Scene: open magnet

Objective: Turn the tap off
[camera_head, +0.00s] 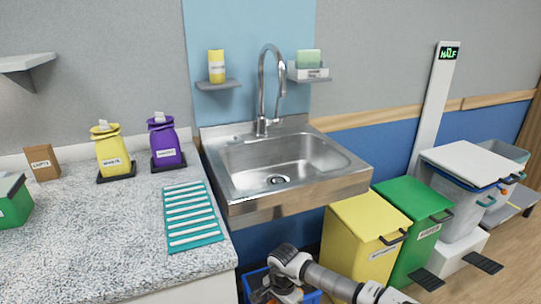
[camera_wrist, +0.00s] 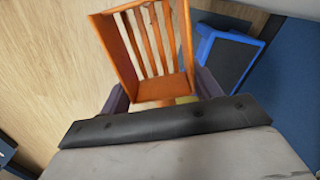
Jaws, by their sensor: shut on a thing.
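The silver tap (camera_head: 264,90) stands upright at the back of the steel sink (camera_head: 225,185), its spout curving over the basin. I see no water stream from it. Its handle is too small to make out clearly. My gripper (camera_wrist: 160,98) is low, below and in front of the sink, well away from the tap. In the wrist view its dark fingers are shut on an orange slatted holder (camera_wrist: 121,60). In the head view my arm mostly hides that holder.
A blue bin (camera_head: 252,280) is on the floor beside my gripper; a blue-rimmed bin also shows in the wrist view (camera_wrist: 250,68). Yellow (camera_head: 365,225) and green (camera_head: 410,210) lidded bins stand right of the sink. The speckled counter (camera_head: 110,235) is at left.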

